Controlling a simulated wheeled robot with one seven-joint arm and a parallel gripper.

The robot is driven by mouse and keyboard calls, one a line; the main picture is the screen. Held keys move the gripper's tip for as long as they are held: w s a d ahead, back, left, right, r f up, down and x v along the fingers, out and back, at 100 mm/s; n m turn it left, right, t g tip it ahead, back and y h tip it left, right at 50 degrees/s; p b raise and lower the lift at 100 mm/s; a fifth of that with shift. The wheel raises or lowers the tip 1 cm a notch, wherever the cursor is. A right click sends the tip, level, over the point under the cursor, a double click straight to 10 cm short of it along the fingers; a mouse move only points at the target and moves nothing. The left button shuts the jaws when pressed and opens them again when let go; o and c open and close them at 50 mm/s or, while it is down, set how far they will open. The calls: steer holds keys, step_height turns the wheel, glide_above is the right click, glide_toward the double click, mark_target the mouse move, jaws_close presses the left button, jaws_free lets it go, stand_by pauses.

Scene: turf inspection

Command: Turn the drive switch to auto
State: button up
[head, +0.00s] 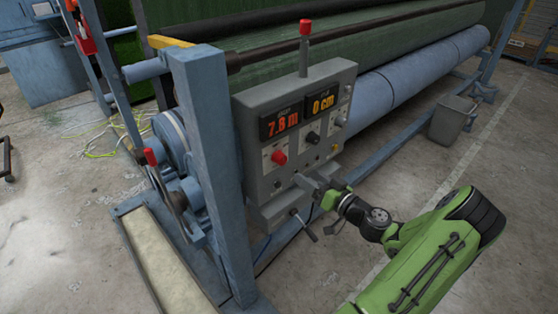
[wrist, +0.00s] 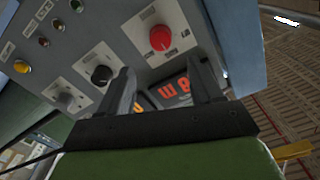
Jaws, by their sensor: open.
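The grey control box (head: 258,112) carries a red knob (head: 278,157), a black knob (head: 312,138) and a small grey switch (head: 340,120) on white label plates. In the wrist view the red knob (wrist: 160,38), black knob (wrist: 102,75) and small switch (wrist: 65,100) also show. The labels are too small to read, so I cannot tell which is the drive switch or its setting. My gripper (head: 311,182) is in front of the box's lower part, below the red and black knobs. In the wrist view my gripper (wrist: 162,68) has its fingers apart, with nothing between them.
Two lit displays read 7.8 m (head: 282,122) and 0 cm (head: 321,103). A red-topped post (head: 305,28) stands on the box. A blue frame post (head: 212,150) stands left of it, a crank handle (head: 304,227) below.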

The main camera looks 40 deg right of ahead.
mark_target(284, 160)
steer(key=w, duration=0.7)
steer(key=w+p, duration=0.1)
steer(key=w, duration=0.2)
steer(key=shift+w+a, duration=0.25)
steer(key=shift+w, duration=0.1)
steer(key=c, duration=1.1)
